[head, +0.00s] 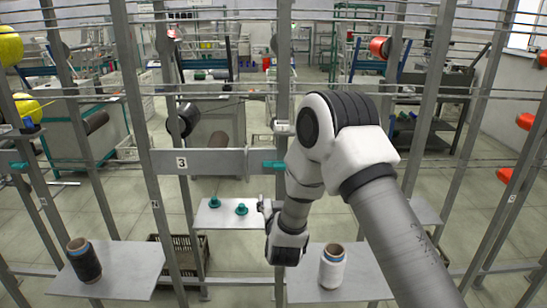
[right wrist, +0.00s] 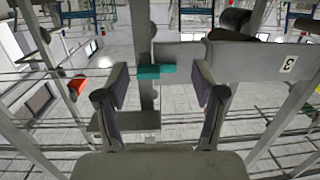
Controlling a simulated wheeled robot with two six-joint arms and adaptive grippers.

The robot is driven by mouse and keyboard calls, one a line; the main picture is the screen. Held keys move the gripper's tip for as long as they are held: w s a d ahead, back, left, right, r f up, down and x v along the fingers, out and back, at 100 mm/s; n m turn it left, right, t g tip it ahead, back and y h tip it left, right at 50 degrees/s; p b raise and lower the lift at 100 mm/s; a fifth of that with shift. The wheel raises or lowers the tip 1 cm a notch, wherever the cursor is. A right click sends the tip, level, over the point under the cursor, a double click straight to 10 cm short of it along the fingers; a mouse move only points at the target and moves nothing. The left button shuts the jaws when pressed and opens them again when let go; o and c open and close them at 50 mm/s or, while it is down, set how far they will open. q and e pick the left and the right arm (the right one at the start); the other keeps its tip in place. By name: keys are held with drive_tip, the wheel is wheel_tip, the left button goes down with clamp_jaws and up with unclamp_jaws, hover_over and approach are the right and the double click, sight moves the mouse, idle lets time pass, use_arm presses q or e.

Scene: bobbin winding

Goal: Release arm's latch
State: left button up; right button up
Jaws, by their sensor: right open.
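A grey horizontal arm (head: 205,161) with a white "3" label spans the rack. A teal latch (head: 273,165) sits at its right end by an upright post. My left gripper is out of view.
Metal posts and thin horizontal rods stand close around the right arm. A shelf holds a black bobbin (head: 83,259), another a white bobbin (head: 332,266). A dark crate (head: 180,254) is on the floor.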

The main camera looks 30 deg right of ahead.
drive_tip(key=m+h, duration=0.1)
drive_tip(key=h, duration=0.1)
approach(280, 167)
drive_tip(key=x, duration=0.3)
drive_tip(key=shift+t, duration=0.3)
drive_tip(key=p+x, duration=0.1)
drive_tip(key=x, duration=0.2)
drive_tip(key=p+x, duration=0.1)
drive_tip(key=x, duration=0.2)
drive_tip(key=shift+w+d+f, duration=0.2)
drive_tip(key=shift+w, duration=0.1)
drive_tip(key=shift+w+d+p, duration=0.15)
drive_tip(key=shift+d+p, duration=0.05)
drive_tip(key=shift+p, duration=0.1)
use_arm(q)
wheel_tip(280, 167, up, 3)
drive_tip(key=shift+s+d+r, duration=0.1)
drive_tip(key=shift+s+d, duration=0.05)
use_arm(e)
drive_tip(key=shift+a, duration=0.15)
drive_tip(key=c, duration=1.1)
